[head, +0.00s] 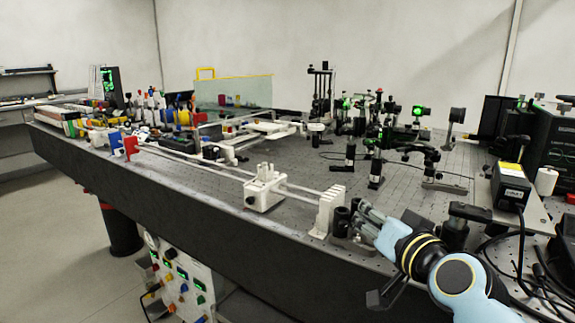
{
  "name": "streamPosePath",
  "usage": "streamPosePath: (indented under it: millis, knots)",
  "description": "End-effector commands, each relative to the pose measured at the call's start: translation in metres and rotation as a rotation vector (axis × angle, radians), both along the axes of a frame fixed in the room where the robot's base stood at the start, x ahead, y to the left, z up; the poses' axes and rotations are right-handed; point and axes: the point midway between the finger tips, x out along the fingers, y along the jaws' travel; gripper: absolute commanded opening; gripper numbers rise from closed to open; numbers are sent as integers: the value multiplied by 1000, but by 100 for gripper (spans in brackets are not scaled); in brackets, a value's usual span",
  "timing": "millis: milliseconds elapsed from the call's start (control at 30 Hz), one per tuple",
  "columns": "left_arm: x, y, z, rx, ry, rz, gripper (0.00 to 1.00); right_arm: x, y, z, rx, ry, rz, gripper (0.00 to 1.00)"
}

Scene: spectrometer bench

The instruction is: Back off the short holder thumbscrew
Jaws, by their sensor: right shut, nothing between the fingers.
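My right gripper (359,220) reaches in from the lower right, with its grey fingers pointing left. It is shut and empty. A short black cylindrical holder (342,218) stands on the bench just left of the fingertips, beside a white slotted end block. I cannot tell whether the fingers touch it. Its thumbscrew cannot be made out at this size and may be hidden by the fingers. My left gripper is not in view.
The white end block (328,210) ends a pair of rails that carry a white carriage (264,190). Black posts with optics (376,170) stand behind. A black box (510,186) and loose cables (520,245) lie to the right. The bench's front edge is close.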

Motion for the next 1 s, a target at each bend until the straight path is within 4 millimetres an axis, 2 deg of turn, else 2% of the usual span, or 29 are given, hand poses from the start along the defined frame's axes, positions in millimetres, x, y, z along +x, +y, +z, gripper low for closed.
streamPosePath:
  millis: [33, 300, 1000]
  knots:
    - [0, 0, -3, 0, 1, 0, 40, -1, 1, -5, -1, 4, 0, 0]
    - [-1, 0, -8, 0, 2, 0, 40, -2, 2, -10, -1, 5, 1, 0]
    - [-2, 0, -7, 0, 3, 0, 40, -6, 8, -8, 0, 0, -1, 0]
